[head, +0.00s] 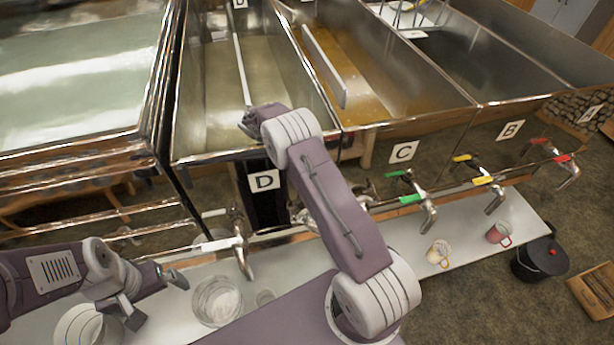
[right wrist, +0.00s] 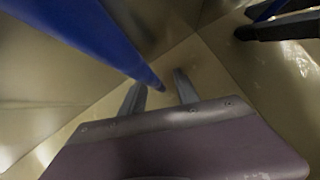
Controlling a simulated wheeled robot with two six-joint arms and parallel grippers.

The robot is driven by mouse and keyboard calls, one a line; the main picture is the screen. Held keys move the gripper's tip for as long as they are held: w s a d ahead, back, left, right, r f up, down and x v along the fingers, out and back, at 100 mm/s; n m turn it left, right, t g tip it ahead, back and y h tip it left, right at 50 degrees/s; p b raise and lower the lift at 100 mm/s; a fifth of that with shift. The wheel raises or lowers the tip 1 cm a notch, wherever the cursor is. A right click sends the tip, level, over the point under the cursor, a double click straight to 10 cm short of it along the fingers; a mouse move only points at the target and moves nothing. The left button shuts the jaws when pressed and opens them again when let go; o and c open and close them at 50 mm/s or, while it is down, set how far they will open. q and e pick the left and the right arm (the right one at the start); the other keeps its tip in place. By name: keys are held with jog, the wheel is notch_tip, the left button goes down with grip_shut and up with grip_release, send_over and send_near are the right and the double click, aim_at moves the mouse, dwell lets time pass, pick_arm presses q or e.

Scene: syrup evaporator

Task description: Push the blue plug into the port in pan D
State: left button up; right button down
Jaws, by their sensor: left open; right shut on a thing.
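Pan D (head: 213,155) is a steel pan with pale yellowish liquid, marked by a D label on its front. My right arm reaches over its front rim, and the right hand is at the pan. The right gripper (right wrist: 160,90) is shut on the blue plug (right wrist: 105,35), whose long blue rod slants in from the upper left and ends between the fingertips. In the head view the fingers and plug are hidden by my arm. I cannot make out the port. My left gripper (head: 155,294) is open and empty above the white shelf at lower left.
A tap with a white handle (head: 220,244) stands below pan D. The white shelf (head: 395,247) holds a glass bowl (head: 217,302) and mugs (head: 438,253). Pan C (head: 400,130) adjoins on the right. In the right wrist view, blue and dark shapes at upper right may be reflections.

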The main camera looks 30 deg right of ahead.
jog(key=shift+f, duration=0.1)
jog(key=c, duration=1.1)
grip_release()
jog(key=shift+o, duration=1.4)
jog(key=shift+f, duration=0.15)
jog(key=shift+s, duration=0.1)
